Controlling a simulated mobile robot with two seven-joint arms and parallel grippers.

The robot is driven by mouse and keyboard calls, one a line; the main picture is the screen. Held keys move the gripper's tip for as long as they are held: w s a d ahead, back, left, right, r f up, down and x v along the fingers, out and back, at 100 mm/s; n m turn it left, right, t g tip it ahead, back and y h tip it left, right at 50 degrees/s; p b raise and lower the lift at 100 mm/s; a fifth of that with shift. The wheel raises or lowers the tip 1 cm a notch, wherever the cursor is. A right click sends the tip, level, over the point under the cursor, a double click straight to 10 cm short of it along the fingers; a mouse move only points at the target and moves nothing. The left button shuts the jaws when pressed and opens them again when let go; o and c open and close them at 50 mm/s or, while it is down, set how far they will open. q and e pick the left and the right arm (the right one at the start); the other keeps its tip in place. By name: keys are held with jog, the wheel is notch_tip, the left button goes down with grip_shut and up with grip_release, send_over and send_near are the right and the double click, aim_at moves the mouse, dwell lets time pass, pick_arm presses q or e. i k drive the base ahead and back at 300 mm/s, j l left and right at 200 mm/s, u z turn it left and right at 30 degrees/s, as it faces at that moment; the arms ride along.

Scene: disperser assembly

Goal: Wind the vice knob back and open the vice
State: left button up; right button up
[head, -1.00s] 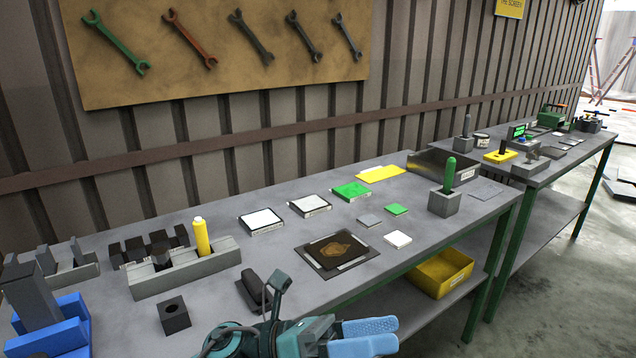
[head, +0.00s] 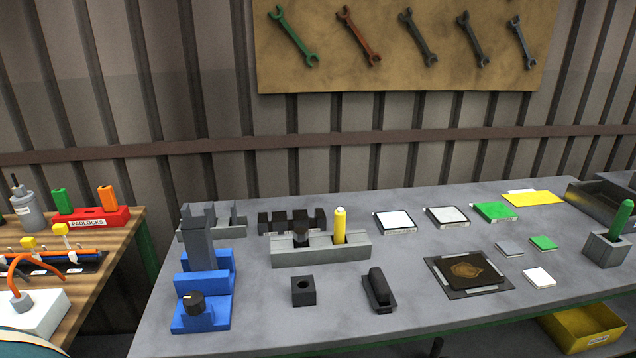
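The blue vice (head: 219,285) stands at the left end of the grey workbench. Its black knob (head: 194,304), with a small yellow mark, is at the near end. A tall dark grey piece (head: 197,248) stands upright in the vice, between its blue parts. I cannot tell whether the jaws press on it. Neither of my grippers is in view. A teal and white curved edge at the lower left corner looks like part of my arm.
Right of the vice are a black block with a hole (head: 303,291), a black brush-like piece (head: 378,291) and a grey holder (head: 350,252) with a yellow bottle (head: 340,225). A wooden table (head: 112,262) with padlocks stands left, across a gap. The bench front near the vice is clear.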

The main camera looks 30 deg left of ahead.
aim_at(193, 303)
jog(key=u, duration=1.55)
